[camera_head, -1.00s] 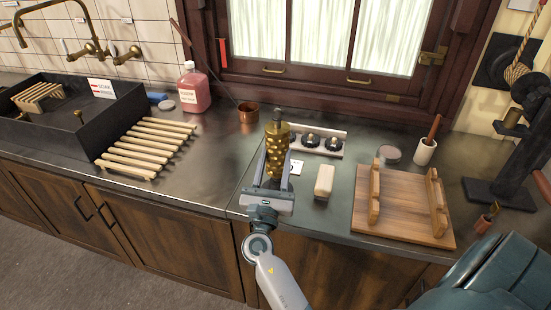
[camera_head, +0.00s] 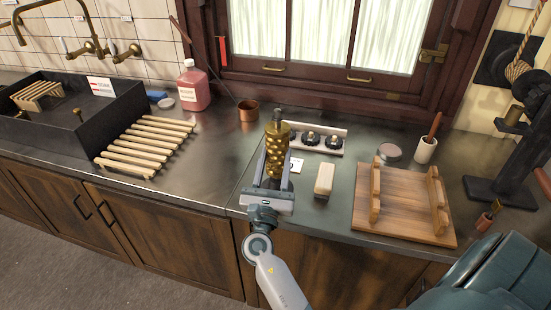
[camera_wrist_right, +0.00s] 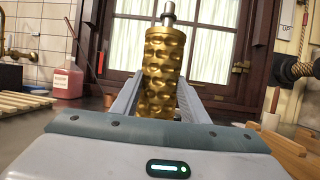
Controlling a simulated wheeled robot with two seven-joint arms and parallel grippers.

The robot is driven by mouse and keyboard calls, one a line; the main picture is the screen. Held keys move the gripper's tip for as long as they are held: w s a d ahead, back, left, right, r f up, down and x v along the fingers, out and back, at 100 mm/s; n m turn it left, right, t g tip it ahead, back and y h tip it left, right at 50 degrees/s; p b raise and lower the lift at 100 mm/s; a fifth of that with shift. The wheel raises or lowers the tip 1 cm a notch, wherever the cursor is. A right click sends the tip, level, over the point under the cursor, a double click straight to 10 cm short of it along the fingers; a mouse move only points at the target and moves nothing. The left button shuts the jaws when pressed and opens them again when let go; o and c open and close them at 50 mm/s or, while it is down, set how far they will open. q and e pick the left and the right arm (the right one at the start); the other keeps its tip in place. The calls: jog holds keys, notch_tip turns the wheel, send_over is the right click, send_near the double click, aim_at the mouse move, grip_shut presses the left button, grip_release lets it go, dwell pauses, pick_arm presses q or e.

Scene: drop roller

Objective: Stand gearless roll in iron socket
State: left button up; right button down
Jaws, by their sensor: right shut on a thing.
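A brass roll (camera_head: 275,158) with a dimpled surface and a steel shaft end on top stands upright between the fingers of my right gripper (camera_head: 270,172). The gripper is shut on it. In the right wrist view the roll (camera_wrist_right: 166,80) is upright between the two fingers, and no gear shows on its visible upper end. The roll's lower end is hidden behind the gripper. I cannot clearly make out the iron socket; a rack (camera_head: 335,150) with several dark round metal pieces stands just behind and right of the roll. My left gripper is not in view.
A cream block (camera_head: 324,179) lies right of the gripper, then a wooden board with two raised rails (camera_head: 405,225). A dark iron stand (camera_head: 497,190) is at far right. A copper pot (camera_head: 248,112) and wooden slatted rack (camera_head: 146,148) are left. Counter left of the gripper is clear.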

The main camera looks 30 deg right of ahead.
jog(key=shift+r, duration=0.1)
dwell(0.5)
jog(key=c, duration=1)
grip_release()
jog(key=shift+f, duration=0.3)
